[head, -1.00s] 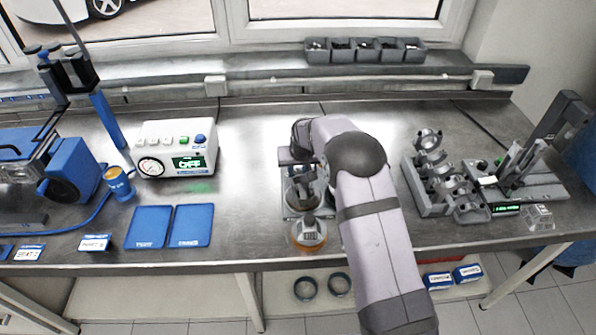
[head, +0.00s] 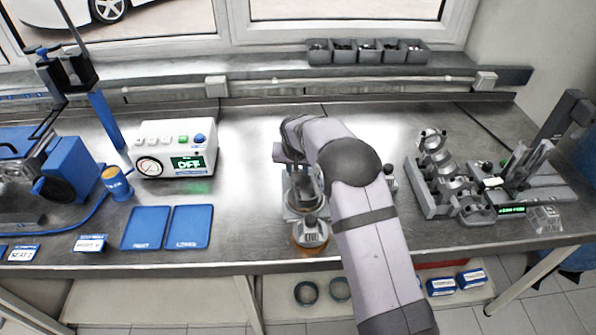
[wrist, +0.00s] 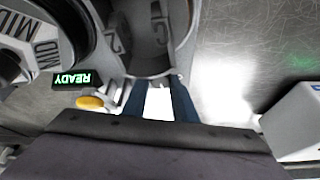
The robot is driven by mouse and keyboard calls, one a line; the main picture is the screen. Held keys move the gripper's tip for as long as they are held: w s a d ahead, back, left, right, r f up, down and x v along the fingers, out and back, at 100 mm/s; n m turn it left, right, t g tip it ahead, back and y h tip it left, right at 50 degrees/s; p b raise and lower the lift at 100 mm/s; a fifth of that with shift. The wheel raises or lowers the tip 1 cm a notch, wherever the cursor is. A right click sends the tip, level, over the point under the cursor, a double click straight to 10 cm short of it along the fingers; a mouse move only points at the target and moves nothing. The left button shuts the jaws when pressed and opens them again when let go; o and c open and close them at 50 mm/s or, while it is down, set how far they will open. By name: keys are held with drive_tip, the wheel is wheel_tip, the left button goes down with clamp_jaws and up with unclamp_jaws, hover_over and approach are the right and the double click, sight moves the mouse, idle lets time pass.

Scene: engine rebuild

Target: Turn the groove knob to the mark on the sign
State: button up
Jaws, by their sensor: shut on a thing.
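My gripper (wrist: 157,88) shows its two blue fingers at the bottom middle of the wrist view. They close at the near edge of a grey rounded metal part (wrist: 150,55) with engraved marks; how they grip it is partly hidden. I cannot tell whether this is the groove knob. In the head view my arm hides most of the gripper, above the metal fixture (head: 299,196). A round brownish base (head: 298,246) sits at its front.
A small display (wrist: 72,78) reads READY beside a yellow button (wrist: 90,102). A white box (head: 172,148) reading OFF and two blue pads (head: 188,227) lie left. A grey rack (head: 427,196) stands right. Bare bench (head: 245,135) lies between the box and fixture.

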drive_tip(key=o, duration=1)
drive_tip(key=shift+o, duration=0.2)
drive_tip(key=b+v, duration=0.3)
drive_tip(key=v, duration=0.4)
drive_tip(key=shift+r, duration=0.2)
